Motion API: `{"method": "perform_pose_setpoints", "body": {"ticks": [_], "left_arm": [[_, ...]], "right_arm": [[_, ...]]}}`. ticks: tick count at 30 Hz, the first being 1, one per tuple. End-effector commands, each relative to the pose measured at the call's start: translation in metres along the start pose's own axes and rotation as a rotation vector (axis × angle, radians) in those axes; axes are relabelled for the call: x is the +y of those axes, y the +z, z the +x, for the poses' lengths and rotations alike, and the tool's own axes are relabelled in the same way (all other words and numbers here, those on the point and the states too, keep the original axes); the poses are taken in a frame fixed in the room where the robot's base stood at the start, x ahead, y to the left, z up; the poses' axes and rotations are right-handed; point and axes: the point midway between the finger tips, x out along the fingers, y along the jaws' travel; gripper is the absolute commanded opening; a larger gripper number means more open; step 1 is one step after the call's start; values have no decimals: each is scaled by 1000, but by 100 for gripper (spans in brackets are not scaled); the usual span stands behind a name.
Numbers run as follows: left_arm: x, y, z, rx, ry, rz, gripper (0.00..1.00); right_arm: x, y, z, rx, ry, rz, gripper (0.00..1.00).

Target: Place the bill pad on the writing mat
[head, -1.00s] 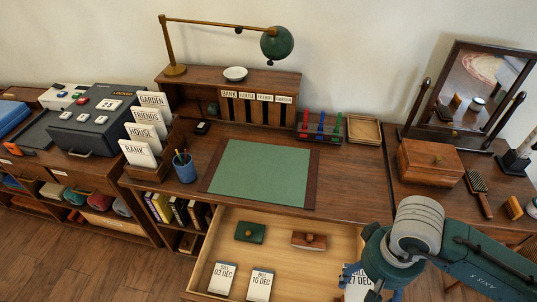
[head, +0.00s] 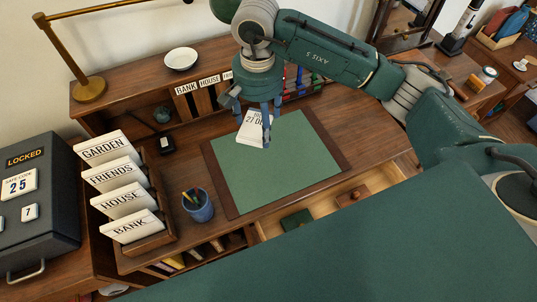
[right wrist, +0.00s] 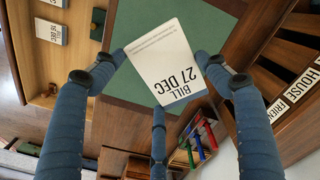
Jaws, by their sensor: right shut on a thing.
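The bill pad (head: 251,130), a white block reading 27 DEC, is in my right gripper (head: 258,128). In the right wrist view the pad (right wrist: 160,62) sits between the three blue fingers of that gripper (right wrist: 160,78), which are shut on it. The writing mat (head: 275,174) is a green sheet with brown side strips on the desk. The pad is over the mat's back edge in the head view; the size of any gap below it is unclear. The mat (right wrist: 210,22) also shows behind the pad in the right wrist view. My left gripper is out of view.
The pen cup (head: 198,207) and letter rack (head: 150,243) stand left of the mat. The desk shelf (head: 130,92) runs behind it. The open drawer (head: 326,209) is in front; another bill pad (right wrist: 50,29) lies in it. The mat's visible surface is clear.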

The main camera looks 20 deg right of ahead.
Motion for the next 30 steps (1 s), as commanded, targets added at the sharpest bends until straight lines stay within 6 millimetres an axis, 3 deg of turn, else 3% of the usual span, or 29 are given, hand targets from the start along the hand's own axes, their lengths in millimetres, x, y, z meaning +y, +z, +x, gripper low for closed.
{"method": "perform_pose_setpoints", "body": {"ticks": [2,5,21,30], "left_arm": [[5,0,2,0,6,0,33],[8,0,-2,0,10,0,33],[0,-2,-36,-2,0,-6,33],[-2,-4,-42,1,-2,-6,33]], "right_arm": [[-10,-6,-10,-4,-1,52,47],[-13,-7,-6,-9,2,81,47],[-12,-5,124,-11,3,81,47],[-12,-5,156,-9,2,80,47]]}}
